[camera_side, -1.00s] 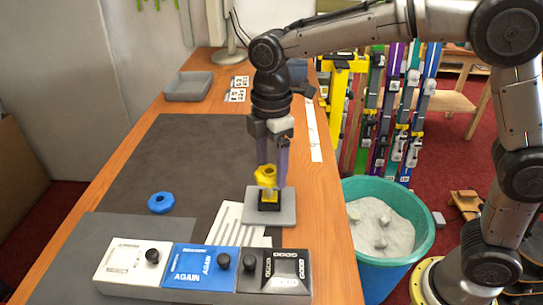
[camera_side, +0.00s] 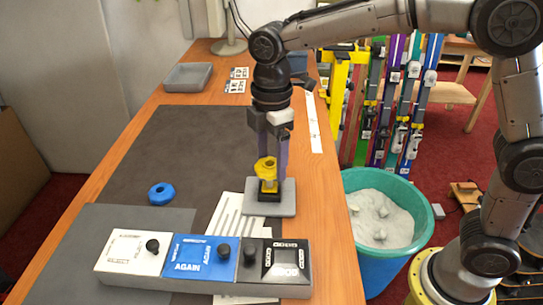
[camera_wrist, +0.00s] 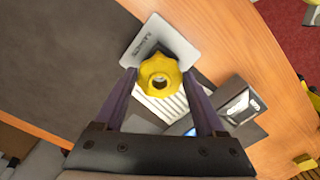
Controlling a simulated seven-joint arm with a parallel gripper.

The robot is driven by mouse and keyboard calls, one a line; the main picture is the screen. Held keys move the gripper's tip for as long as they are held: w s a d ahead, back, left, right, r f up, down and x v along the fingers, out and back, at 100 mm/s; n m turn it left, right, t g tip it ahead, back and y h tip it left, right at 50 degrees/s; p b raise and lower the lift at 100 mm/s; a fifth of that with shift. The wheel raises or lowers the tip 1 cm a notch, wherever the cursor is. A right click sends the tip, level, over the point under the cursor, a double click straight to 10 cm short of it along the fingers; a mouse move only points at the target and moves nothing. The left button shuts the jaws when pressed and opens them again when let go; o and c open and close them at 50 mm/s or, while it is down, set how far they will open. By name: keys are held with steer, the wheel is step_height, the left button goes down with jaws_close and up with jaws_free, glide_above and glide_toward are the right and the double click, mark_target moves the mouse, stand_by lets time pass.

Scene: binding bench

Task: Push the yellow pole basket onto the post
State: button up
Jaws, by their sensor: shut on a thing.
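The yellow pole basket (camera_side: 266,163) is a lobed ring with a round hole, seen from above in the wrist view (camera_wrist: 148,73). My gripper (camera_side: 271,167) is shut on it, one purple finger on each side. In the wrist view the grey plate (camera_wrist: 150,40) shows behind the basket.
A blue ring (camera_side: 161,194) lies on the dark mat to the left. A control panel with knobs (camera_side: 204,262) is at the near edge of the bench. A grey tray (camera_side: 187,77) is at the back. A teal bin (camera_side: 384,220) stands right of the bench.

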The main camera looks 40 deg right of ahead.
steer(key=shift+f, duration=2.2)
stand_by(1.3)
steer(key=o, duration=1.3)
step_height(320, 180, up, 12)
steer(key=shift+f, duration=0.2)
stand_by(0.5)
